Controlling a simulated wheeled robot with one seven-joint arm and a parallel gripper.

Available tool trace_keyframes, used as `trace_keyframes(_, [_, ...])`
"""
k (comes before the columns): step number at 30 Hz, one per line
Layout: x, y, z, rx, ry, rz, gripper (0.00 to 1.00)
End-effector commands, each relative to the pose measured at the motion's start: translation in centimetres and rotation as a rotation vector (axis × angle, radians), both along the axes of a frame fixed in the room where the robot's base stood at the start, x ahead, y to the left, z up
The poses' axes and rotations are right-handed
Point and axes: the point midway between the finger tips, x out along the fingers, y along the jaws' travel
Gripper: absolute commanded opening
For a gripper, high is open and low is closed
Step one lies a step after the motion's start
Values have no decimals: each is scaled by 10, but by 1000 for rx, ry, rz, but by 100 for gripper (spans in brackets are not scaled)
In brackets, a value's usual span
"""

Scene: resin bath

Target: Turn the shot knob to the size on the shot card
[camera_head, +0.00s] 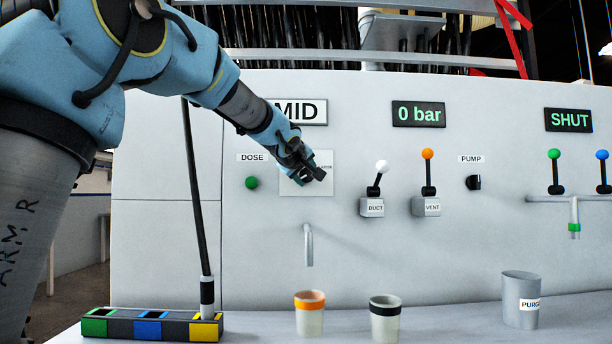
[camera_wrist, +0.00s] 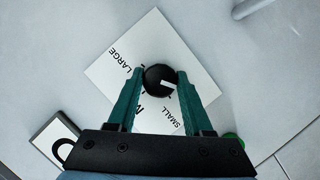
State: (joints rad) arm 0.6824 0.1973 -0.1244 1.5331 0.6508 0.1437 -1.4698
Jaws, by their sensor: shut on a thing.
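The shot knob (camera_wrist: 157,76) is round and black with a white mark. It sits on a pale square plate (camera_wrist: 190,60) lettered LARGE and SMALL, with an M partly hidden between them. In the wrist view the mark points right, away from LARGE and nearer the SMALL side. My gripper (camera_wrist: 162,78) is shut on the knob, one finger on each side. In the head view my gripper (camera_head: 310,175) is in front of the plate (camera_head: 300,186) and hides the knob. The shot card (camera_head: 308,111) above reads MID, partly covered by my arm.
A green DOSE button (camera_head: 252,183) is left of the plate, a spout (camera_head: 308,245) below. DUCT (camera_head: 375,190) and VENT (camera_head: 428,180) levers stand right. Cups (camera_head: 310,318) (camera_head: 385,322) and a colour-marked rack (camera_head: 125,325) with a tall rod (camera_head: 195,190) stand in front.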

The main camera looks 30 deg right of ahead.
Motion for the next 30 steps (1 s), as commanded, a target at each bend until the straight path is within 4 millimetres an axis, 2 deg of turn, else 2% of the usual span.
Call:
trace_keyframes(1, [0,0,0,0,0,0,26])
trace_keyframes(8, [0,0,0,1,0,1,0])
trace_keyframes(20, [0,-1,-1,51,-25,-1,0])
trace_keyframes(30, [-2,-3,-2,278,-130,-3,0])
